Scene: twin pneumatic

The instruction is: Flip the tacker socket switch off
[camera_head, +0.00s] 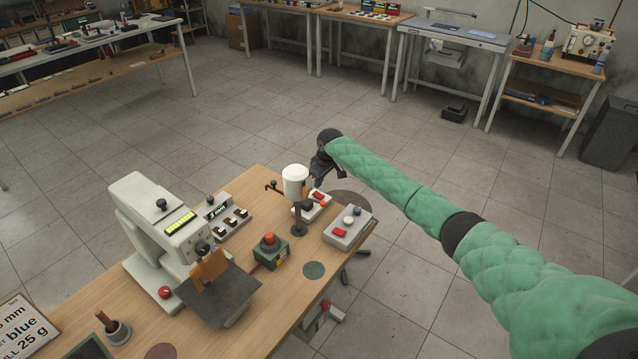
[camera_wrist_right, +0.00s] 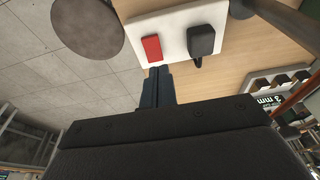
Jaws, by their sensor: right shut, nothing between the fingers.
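The tacker socket is a white plate (camera_wrist_right: 180,22) with a red rocker switch (camera_wrist_right: 151,50) and a black plug (camera_wrist_right: 201,40) side by side. It lies on the wooden bench near its far edge. In the head view the red switch (camera_head: 318,195) shows small, partly behind a white cylinder on a post. My right gripper (camera_wrist_right: 157,72) is shut and empty, its fingertips just beside the near edge of the switch. I cannot tell if they touch it. In the head view my right gripper (camera_head: 318,178) is over the bench's far corner. The left gripper is not in view.
The white cylinder on a dark post (camera_head: 295,181) stands close to the socket. A grey button box (camera_head: 335,240), a green box with a red button (camera_head: 270,250) and a beige machine (camera_head: 150,215) stand on the bench. A round stool (camera_wrist_right: 83,25) is beside it.

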